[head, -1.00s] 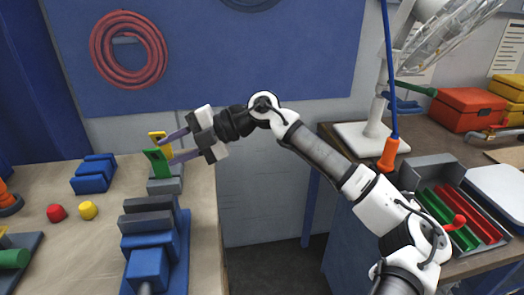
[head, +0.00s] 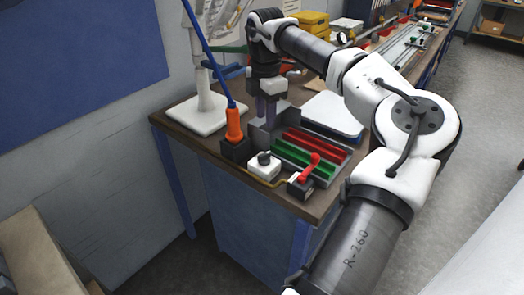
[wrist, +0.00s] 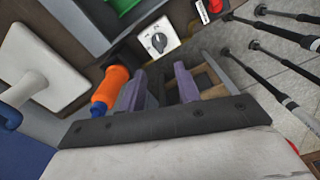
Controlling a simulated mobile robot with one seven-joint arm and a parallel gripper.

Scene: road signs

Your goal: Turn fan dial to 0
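The fan dial (head: 264,165) is a dark round knob on a small white box at the front edge of the workbench. In the wrist view the dial (wrist: 158,42) shows from above, ahead of the fingers, with small marks around it too small to read. The fan (head: 196,113) stands on a white square base to the left behind it, its head mostly cut off or hidden. My gripper (head: 266,109) points down above the bench, behind the dial and apart from it. In the wrist view its two purple fingers (wrist: 162,86) are apart with nothing held.
A grey tray (head: 256,137) with green and red bars lies behind.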

